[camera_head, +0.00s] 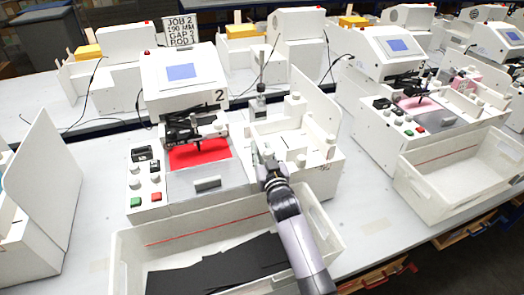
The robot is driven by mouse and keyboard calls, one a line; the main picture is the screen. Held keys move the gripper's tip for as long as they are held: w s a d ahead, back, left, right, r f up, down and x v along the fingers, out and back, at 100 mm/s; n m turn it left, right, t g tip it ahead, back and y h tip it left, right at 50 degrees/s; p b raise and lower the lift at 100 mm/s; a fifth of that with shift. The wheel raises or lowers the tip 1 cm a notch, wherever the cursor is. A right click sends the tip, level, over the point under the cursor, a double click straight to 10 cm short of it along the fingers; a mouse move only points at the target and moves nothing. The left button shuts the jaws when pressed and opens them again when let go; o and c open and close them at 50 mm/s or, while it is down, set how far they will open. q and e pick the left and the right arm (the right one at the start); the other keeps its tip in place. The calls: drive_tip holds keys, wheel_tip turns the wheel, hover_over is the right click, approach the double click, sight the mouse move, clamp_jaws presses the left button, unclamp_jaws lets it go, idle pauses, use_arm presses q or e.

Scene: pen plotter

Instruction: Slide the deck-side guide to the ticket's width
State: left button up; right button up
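The job ticket (182,32) stands at the back and reads "JOB 2", "190 MM", "GAP 2", "ROD 1". The plotter marked 2 (185,75) stands in the middle, with a red sheet (200,153) under its pen carriage. To its right is a white deck unit (318,160) with low walls and blocks. My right gripper (266,162) is at the deck unit's left front edge, beside the plotter. Its small fingers are largely hidden by the wrist, so I cannot tell whether it touches the guide. I cannot single out the deck-side guide. My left gripper is out of view.
A white crate (128,262) with black sheets (215,270) stands in front, under my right arm. A tall white panel (315,100) rises behind the deck unit. Another plotter (395,55) and crate (410,185) stand to the right. Bare table (95,165) shows at left.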

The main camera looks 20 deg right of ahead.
clamp_jaws()
idle(0.4)
drive_tip(key=shift+a+f, duration=0.1)
drive_tip(key=shift+a, duration=0.85)
drive_tip(key=shift+o, duration=0.2)
unclamp_jaws()
drive_tip(key=shift+d, duration=0.15)
drive_tip(key=shift+o, duration=0.7)
drive_tip(key=shift+d, duration=0.2)
drive_tip(key=shift+o, duration=1.2)
drive_tip(key=shift+d, duration=0.1)
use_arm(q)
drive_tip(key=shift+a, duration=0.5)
use_arm(e)
drive_tip(key=shift+a, duration=0.2)
